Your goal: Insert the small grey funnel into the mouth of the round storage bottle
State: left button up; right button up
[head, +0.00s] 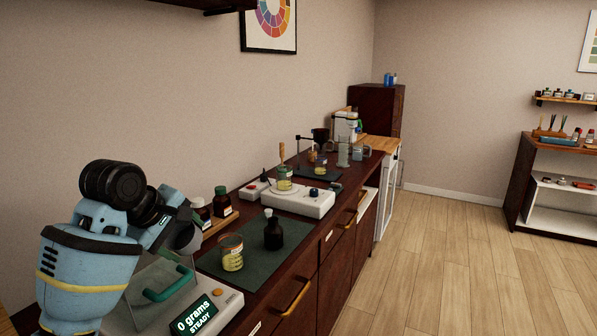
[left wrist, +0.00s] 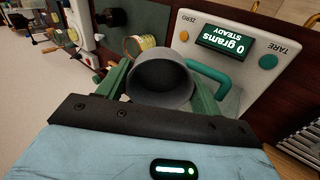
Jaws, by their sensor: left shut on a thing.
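My left gripper (head: 182,240) is at the lower left in the head view, above the back of the balance. It is shut on the small grey funnel (left wrist: 160,80), whose wide round opening faces the left wrist camera between the green fingers. The funnel (head: 188,238) also shows partly in the head view; its narrow end is hidden. A dark round bottle (head: 273,232), probably the storage bottle, stands upright on the green mat, to the right of the gripper and apart from it. A dark rounded shape (left wrist: 112,17) at the top of the left wrist view looks like this bottle. My right gripper is not in view.
The balance (head: 226,300) reads 0 grams and has a green handle (head: 167,284). A glass beaker (head: 232,254) stands between the balance and bottle on the green mat (head: 262,262). Dark capped bottles (head: 222,202) stand behind. A white hotplate (head: 300,203) lies beyond.

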pick_arm(q)
jog(key=s+d+f+m+g+h, duration=0.2)
jog(key=s+d+f+m, duration=0.4)
jog(key=s, duration=0.5)
jog(key=s+d+f+m+g+h, duration=0.2)
jog(key=s+d+f+m, duration=0.4)
jog(key=s+d+f, duration=0.3)
jog(key=shift+s+d+f+g, duration=0.4)
jog(key=shift+s+f+g, duration=0.15)
jog(key=shift+s+g, duration=0.3)
